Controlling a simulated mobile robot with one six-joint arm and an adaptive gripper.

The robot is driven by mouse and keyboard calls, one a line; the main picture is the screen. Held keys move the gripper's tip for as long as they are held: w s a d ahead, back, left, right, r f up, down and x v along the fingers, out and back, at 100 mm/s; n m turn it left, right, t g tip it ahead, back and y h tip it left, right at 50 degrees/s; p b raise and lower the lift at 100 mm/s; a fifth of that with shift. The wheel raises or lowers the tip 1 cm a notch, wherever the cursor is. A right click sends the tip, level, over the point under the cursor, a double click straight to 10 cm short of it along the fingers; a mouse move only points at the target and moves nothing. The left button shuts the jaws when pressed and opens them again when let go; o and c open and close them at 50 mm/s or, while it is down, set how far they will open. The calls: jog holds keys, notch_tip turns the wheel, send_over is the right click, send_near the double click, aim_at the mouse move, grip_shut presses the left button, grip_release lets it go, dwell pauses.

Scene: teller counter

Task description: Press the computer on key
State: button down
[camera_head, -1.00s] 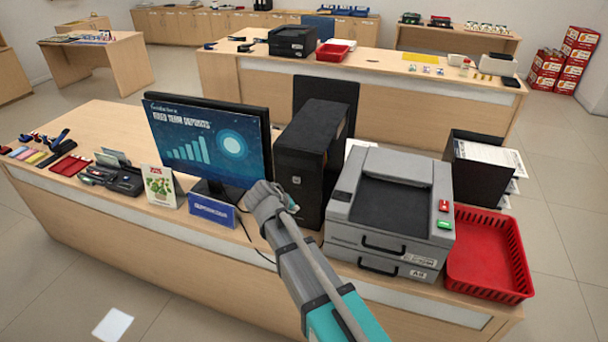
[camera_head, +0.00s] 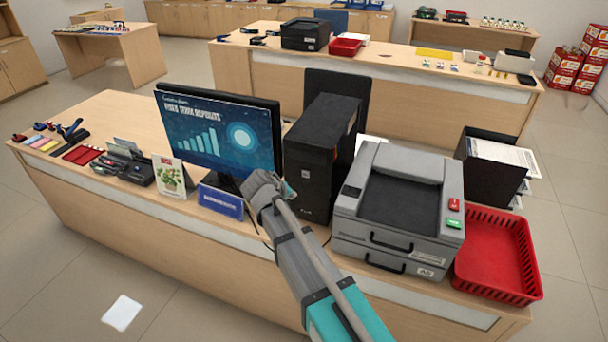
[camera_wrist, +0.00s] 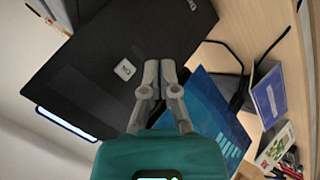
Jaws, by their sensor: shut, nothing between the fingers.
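The black computer tower (camera_head: 318,165) stands upright on the counter between the monitor (camera_head: 215,135) and a grey printer. In the wrist view the tower's dark face (camera_wrist: 95,50) fills the upper left, with a small pale square key (camera_wrist: 125,69) on it. My gripper (camera_head: 263,188) is in front of the tower, near the monitor's lower right corner. In the wrist view its fingertips (camera_wrist: 160,65) are together and empty, just right of the pale key. I cannot tell how far the fingertips are from the tower's face.
The grey printer (camera_head: 400,205) and a red basket (camera_head: 492,262) stand right of the tower. A blue sign (camera_head: 220,202) and a plant card (camera_head: 172,178) stand by the monitor's base. A black chair (camera_head: 345,85) is behind the counter.

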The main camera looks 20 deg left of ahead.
aim_at(305, 177)
jog(key=shift+w+d, duration=0.15)
jog(key=shift+w, duration=1.75)
jog(key=shift+w+d, duration=0.15)
jog(key=shift+w, duration=1.75)
jog(key=shift+w, duration=0.85)
jog(key=shift+s, duration=0.9)
jog(key=shift+s+a, duration=0.2)
jog(key=shift+s, duration=2.3)
jog(key=shift+s, duration=0.15)
